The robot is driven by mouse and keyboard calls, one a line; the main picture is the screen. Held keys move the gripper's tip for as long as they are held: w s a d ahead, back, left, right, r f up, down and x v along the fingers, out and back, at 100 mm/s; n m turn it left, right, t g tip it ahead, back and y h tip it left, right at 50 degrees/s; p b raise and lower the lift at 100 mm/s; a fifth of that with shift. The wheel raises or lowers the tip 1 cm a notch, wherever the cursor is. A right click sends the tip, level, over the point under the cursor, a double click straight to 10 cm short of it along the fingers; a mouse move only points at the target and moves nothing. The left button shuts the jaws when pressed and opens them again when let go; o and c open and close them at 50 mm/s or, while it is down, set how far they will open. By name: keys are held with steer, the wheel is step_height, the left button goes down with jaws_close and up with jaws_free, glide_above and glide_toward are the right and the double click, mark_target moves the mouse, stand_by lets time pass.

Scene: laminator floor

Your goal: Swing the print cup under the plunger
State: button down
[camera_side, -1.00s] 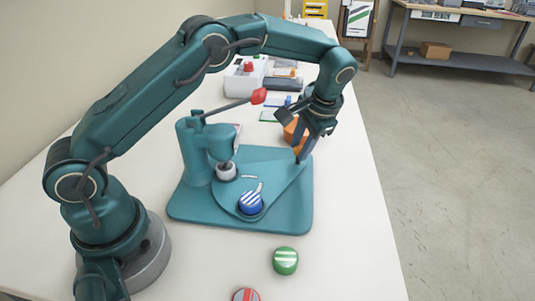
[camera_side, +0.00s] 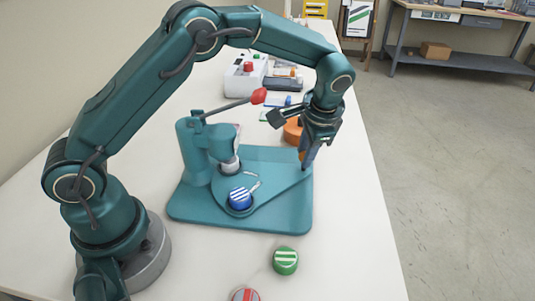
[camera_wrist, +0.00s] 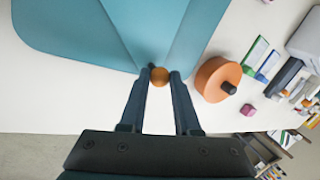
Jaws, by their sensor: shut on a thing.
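The teal press (camera_side: 196,152) stands on the table with its plunger (camera_side: 230,165) pointing down over the turning plate (camera_side: 270,190). The print cup (camera_side: 240,208) is on this plate, with a blue-and-white striped print (camera_side: 240,197) in it. The cup sits in front of the plunger and slightly right of it, not directly below. In the wrist view my gripper (camera_wrist: 160,78) is shut on a round orange knob (camera_wrist: 160,76) at the plate's tip. The fingers partly hide the knob in the side view.
A red-tipped lever (camera_side: 258,96) rises from the press. An orange round pot (camera_wrist: 217,80) with a dark knob stands close beside my fingers. A green striped button (camera_side: 286,260) and a red striped one (camera_side: 246,295) lie in front. Boxes (camera_side: 245,76) stand behind.

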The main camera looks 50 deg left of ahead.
steer(key=shift+s+d+r+m+t+h, duration=0.15)
steer(key=shift+s+d+m+t, duration=0.15)
steer(key=shift+d+m, duration=0.35)
steer(key=shift+s+d+f+m+t+h, duration=0.1)
steer(key=shift+s+d+m+t+h, duration=0.2)
steer(key=shift+m, duration=0.55)
steer(key=shift+s+d+m+t+h, duration=0.2)
steer(key=shift+s+d+m, duration=0.3)
steer(key=shift+m, duration=0.35)
steer(key=shift+s+d+m+t+h, duration=0.15)
steer(key=shift+s+d+m, duration=0.3)
steer(key=shift+m, duration=0.4)
steer(key=shift+s+d+r+m+h, duration=0.1)
steer(key=shift+s+d+m+h, duration=0.2)
steer(key=shift+s+m, duration=0.5)
steer(key=shift+s+d+m+h, duration=0.25)
steer(key=shift+s+m, duration=0.25)
steer(key=shift+m, duration=0.6)
steer(key=shift+s+d+m+t+h, duration=0.1)
steer(key=shift+s+m+t+h, duration=0.15)
steer(key=shift+s+m+h, duration=0.6)
steer(key=shift+s+m+y, duration=0.3)
steer(key=shift+m, duration=0.35)
steer(key=c, duration=0.6)
jaws_free()
